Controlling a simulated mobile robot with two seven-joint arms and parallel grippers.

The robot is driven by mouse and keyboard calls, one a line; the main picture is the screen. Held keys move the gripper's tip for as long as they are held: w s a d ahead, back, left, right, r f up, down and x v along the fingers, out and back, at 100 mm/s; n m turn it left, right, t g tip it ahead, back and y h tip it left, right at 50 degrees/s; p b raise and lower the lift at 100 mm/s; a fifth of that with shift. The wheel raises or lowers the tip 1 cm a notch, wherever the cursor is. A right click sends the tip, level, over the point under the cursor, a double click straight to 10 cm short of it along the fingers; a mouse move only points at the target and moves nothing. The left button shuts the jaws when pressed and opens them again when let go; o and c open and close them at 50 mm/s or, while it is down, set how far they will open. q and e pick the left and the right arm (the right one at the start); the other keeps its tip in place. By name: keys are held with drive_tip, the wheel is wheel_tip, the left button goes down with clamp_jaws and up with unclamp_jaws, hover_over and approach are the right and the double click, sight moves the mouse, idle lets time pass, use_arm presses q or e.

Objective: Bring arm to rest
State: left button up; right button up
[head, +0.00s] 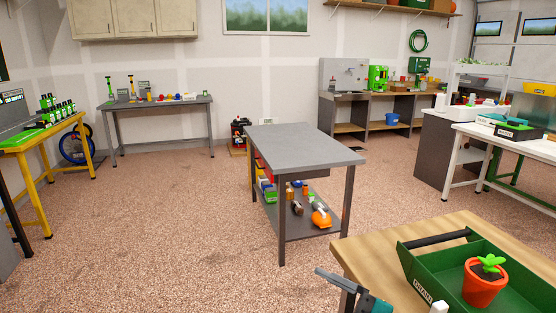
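A grey and teal thing (374,302) shows at the bottom edge, beside the front left edge of a wooden bench (400,257). It is cut off by the picture, and I cannot tell what it is or whether it touches the bench. A green tool tote (418,270) with a dark handle stands on this bench. An orange pot (484,286) with a small green plant shows at the tote.
A grey table (305,144) with a loaded lower shelf stands mid-room. A yellow-legged bench (45,137) is at left, a grey bench (155,103) at the back, and a white bench (510,145) at right. The speckled floor (170,230) is clear at front left.

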drive_tip(key=s+d+f+m+t+h, duration=0.2)
drive_tip(key=s+d+f+m+h, duration=0.1)
drive_tip(key=f+m+h, duration=0.4)
drive_tip(key=s+d+f+m+t+h, duration=0.2)
drive_tip(key=s+d+f+m+h, duration=0.2)
drive_tip(key=f+m, duration=0.6)
drive_tip(key=d+h, duration=0.2)
drive_tip(key=h, duration=0.1)
drive_tip(key=shift+s+t, duration=0.15)
drive_tip(key=shift+t, duration=0.15)
drive_tip(key=s+f+g, duration=0.1)
drive_tip(key=s+f, duration=0.1)
drive_tip(key=s+d+f+m+g+h, duration=0.1)
drive_tip(key=s+f, duration=0.1)
drive_tip(key=s+f+m+g, duration=0.1)
drive_tip(key=s+f, duration=0.1)
drive_tip(key=shift+s+d+h, duration=0.35)
drive_tip(key=shift+h, duration=0.05)
